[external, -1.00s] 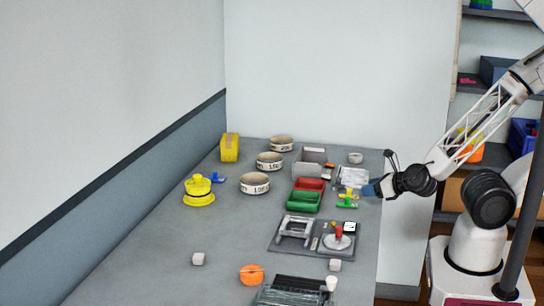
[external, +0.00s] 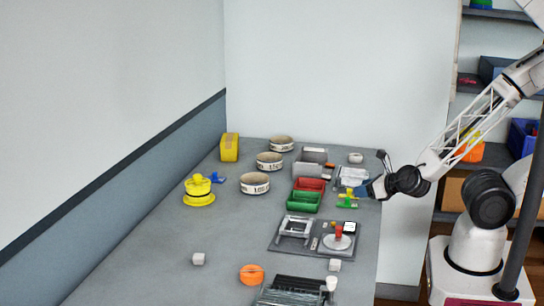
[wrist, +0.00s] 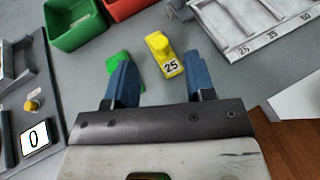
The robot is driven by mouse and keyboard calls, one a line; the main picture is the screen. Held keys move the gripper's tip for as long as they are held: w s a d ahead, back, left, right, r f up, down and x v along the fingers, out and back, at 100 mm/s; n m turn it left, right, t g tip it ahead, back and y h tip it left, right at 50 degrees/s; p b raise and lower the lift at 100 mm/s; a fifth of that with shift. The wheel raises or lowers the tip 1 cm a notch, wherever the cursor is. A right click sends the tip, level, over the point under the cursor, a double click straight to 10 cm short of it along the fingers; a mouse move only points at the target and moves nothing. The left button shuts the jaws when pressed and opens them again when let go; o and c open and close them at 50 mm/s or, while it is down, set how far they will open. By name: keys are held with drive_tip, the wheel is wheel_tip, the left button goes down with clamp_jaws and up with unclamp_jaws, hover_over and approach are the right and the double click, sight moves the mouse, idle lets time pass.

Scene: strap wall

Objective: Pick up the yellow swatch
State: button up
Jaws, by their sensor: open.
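A small yellow piece marked 25 (wrist: 164,53), the likeliest yellow swatch in view, lies on the grey table between and just beyond my fingertips in the wrist view. In the external view it is a small yellow spot (external: 350,195) near the table's right edge. My gripper (wrist: 159,68) is open and empty, with its blue fingers on either side of the near end of the piece. In the external view my gripper (external: 366,191) is just right of it. I cannot tell the height of the fingers above the table.
A green piece (wrist: 119,58) lies by my left finger. Green (wrist: 75,24) and red (wrist: 122,6) bins are at upper left. A grey slotted tray marked 35 and 50 (wrist: 233,50) is at upper right. A dark panel marked 0 (wrist: 52,115) is at left. A yellow box (external: 230,147) stands far left.

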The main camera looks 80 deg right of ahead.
sight(349, 193)
drive_tip(key=shift+x, duration=2.55)
drive_tip(key=shift+s+f, duration=0.1)
drive_tip(key=c, duration=0.8)
